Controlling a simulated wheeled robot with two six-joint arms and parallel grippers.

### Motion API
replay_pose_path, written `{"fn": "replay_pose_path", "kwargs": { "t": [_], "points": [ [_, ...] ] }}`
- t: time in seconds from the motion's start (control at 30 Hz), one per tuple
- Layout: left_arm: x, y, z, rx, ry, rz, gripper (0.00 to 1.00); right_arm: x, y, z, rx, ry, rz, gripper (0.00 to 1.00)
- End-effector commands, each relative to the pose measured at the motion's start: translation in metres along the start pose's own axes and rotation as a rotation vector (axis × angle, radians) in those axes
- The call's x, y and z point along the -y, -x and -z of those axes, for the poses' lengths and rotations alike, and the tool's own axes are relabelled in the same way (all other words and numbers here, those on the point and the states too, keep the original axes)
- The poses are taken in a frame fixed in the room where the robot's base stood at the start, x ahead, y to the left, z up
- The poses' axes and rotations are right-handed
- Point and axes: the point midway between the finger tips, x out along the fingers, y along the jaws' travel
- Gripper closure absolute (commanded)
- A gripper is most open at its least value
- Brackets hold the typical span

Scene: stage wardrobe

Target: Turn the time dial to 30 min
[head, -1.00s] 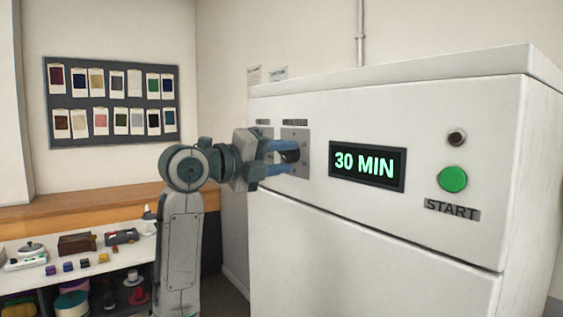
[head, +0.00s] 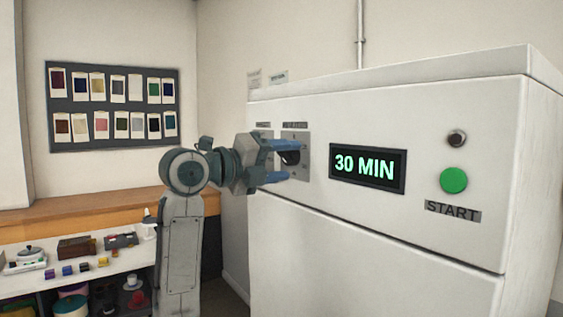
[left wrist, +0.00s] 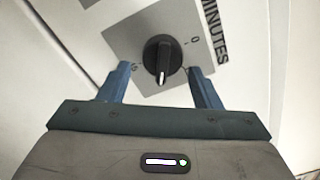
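The time dial is a black knob (left wrist: 160,58) on a grey plate (left wrist: 122,40) lettered "MINUTES" in the left wrist view. Its white pointer line points toward my gripper, down in that picture. In the head view the dial (head: 290,157) is partly hidden by my fingers. The display (head: 367,167) reads "30 MIN" in green. My left gripper (head: 284,162) is open, its blue fingers apart on either side of the dial. In the left wrist view, gaps show between the knob and both fingers (left wrist: 158,88). My right gripper is not in view.
The white machine (head: 375,250) also carries a green button (head: 453,180) above a START label (head: 452,211) and a dark round lamp or knob (head: 457,138). A second plate sits left of the dial, mostly behind my gripper. A cluttered shelf (head: 120,262) stands at left.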

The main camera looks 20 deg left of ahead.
Motion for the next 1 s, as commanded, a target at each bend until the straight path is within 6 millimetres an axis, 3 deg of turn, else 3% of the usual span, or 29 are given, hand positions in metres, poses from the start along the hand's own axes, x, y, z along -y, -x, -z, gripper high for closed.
{"fn": "replay_pose_path", "kwargs": {
  "t": [0.27, 0.73, 1.0],
  "points": [
    [0.0, 0.005, 0.0, 0.003, -0.002, 0.001, 0.42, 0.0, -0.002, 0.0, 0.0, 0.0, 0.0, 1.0],
    [-0.002, 0.083, 0.0, 0.005, -0.004, -0.001, 0.42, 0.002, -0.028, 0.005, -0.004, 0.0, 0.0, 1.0],
    [-0.001, 0.106, 0.0, 0.002, -0.001, 0.0, 0.42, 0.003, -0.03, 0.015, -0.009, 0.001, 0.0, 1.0]
  ]
}}
